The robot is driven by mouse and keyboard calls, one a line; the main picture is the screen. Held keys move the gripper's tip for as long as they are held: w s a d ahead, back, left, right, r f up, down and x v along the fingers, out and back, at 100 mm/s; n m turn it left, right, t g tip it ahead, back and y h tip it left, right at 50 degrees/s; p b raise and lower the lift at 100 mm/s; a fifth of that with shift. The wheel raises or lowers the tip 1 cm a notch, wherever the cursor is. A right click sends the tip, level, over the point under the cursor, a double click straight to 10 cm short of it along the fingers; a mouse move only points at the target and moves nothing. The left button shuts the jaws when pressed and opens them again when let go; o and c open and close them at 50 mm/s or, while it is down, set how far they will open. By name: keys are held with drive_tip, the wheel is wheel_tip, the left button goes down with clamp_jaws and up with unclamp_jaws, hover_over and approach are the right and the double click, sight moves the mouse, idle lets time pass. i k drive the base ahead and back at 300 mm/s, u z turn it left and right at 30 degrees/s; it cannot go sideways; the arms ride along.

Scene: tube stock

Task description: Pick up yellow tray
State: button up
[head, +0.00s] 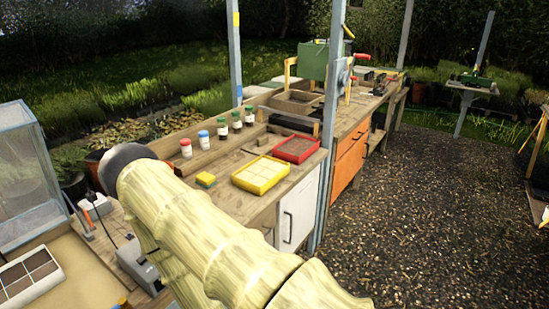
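A yellow tray (243,186) sits on the wooden bench in the middle of the head view. It is shallow and rectangular, with pale yellow squares inside. My arm, in a pale yellow cover, reaches across the lower left and middle of the picture, to the left of and in front of the tray. It appears apart from the tray. My gripper does not show in this view.
A red tray (317,155) sits just behind the yellow tray. Several small bottles (204,138) stand behind. A blue-grey post (328,140) rises at the bench's right edge. Gravel ground (430,210) is open at right.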

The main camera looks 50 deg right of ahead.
sight(257, 177)
drive_tip(key=z, duration=1.9)
drive_tip(key=i, duration=0.9)
drive_tip(key=u, duration=0.35)
